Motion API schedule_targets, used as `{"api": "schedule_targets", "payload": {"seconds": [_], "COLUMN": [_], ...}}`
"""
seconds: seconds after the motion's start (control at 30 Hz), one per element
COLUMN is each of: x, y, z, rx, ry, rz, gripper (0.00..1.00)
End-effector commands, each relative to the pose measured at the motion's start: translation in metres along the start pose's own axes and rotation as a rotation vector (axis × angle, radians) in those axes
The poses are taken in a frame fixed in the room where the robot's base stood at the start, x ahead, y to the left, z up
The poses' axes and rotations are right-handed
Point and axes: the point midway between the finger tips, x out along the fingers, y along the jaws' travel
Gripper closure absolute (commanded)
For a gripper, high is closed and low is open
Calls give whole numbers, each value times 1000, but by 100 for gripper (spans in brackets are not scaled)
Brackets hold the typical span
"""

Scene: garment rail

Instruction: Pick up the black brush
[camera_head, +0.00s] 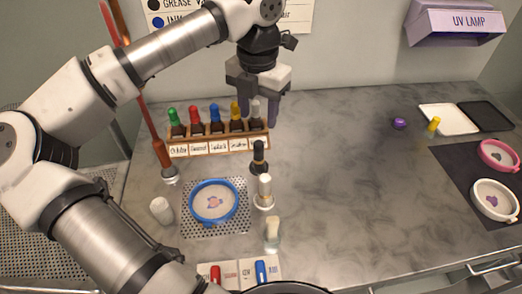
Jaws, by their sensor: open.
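A small upright black item with a pale band (259,158) stands on the grey table, just in front of the right end of the wooden rack. It is the only thing here that fits the black brush, but it is too small to tell if it is a brush or a capped bottle. My gripper (259,112) points down, open and empty, above and behind it, at the right end of the rack. The gripper is apart from the black item.
The wooden rack (220,145) holds several colour-capped bottles. A white-topped item (264,190) and a cream-topped one (273,232) stand in front. A blue hoop (191,201) lies on a perforated plate at left. The table's middle right (350,190) is clear.

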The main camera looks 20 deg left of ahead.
Motion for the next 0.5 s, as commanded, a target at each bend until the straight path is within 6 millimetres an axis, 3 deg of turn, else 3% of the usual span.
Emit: {"api": "schedule_targets", "payload": {"seconds": [0.2, 0.5], "x": [40, 64], "y": [-1, -2], "z": [0, -2], "rx": [1, 3], "ry": [1, 0], "rz": [-4, -5], "gripper": [52, 52]}}
